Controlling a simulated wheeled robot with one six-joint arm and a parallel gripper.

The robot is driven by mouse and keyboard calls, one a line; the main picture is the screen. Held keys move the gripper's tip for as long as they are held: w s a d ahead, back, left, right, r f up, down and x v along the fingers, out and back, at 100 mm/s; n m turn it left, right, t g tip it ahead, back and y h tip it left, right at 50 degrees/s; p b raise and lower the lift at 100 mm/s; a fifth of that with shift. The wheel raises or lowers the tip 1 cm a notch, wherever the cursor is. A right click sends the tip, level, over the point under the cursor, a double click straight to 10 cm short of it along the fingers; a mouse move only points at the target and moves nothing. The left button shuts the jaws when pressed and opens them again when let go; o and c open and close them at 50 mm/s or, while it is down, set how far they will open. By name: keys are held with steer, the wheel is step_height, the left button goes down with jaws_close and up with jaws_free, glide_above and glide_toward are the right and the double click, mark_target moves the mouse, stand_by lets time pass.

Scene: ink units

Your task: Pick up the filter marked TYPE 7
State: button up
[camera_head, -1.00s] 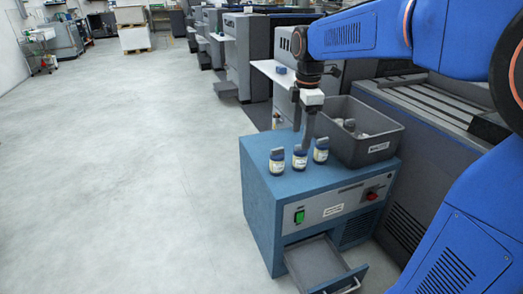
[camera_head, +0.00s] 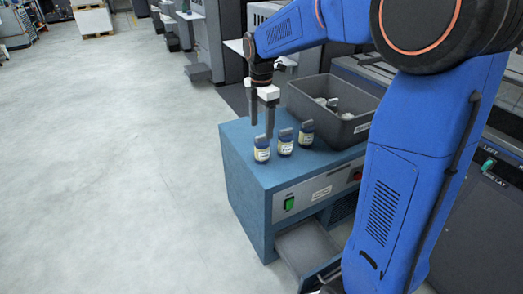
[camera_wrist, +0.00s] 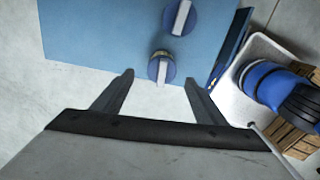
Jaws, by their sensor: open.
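Three small filters with dark blue lids, grey upright grips and pale labels stand in a row on the blue cabinet: left (camera_head: 262,150), middle (camera_head: 285,143) and right (camera_head: 306,134). The label print is too small to read, so I cannot tell which is TYPE 7. My gripper (camera_head: 261,128) is open and points down by the left filter. In the wrist view, one filter (camera_wrist: 161,70) lies between the lines of the open fingers (camera_wrist: 159,80), just beyond the tips. A second filter (camera_wrist: 180,17) is farther up. Nothing is held.
The blue cabinet (camera_head: 240,150) has an open grey drawer (camera_head: 308,250) low at its front. A grey bin (camera_head: 345,130) with several items stands behind the right filter. Grey machines line the back. The floor to the left is clear.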

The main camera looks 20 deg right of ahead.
mark_target(262, 141)
steer(key=shift+s+f, duration=0.2)
steer(key=shift+f, duration=4.5)
steer(key=c, duration=1.2)
